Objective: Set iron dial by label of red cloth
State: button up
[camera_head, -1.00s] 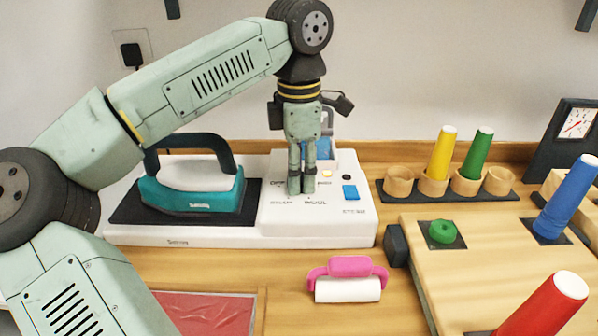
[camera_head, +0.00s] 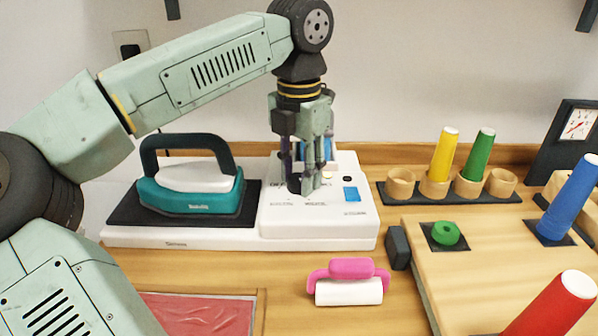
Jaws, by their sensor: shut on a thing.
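The teal iron (camera_head: 190,190) rests on the dark pad at the left of its white station (camera_head: 345,222). My gripper (camera_head: 307,185) points down over the station's control panel, shut on the dark dial (camera_head: 293,183), which its fingers partly cover. Printed words around the dial are too small or hidden to read, so its setting cannot be told. The red cloth (camera_head: 205,313) lies flat in a frame at the bottom left, cut off by the picture edge and partly behind my arm. No label on it shows.
A pink-handled white roller (camera_head: 348,284) lies in front of the station, with a dark block (camera_head: 398,248) to its right. Yellow (camera_head: 442,155) and green (camera_head: 478,155) cones stand in a rack at the back. Blue (camera_head: 568,200) and red (camera_head: 552,310) cones are at the right.

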aim_at(299, 178)
dwell(0.3)
jog(key=o, duration=1.2)
notch_tip(299, 178, up, 8)
jog(key=shift+f, duration=0.25)
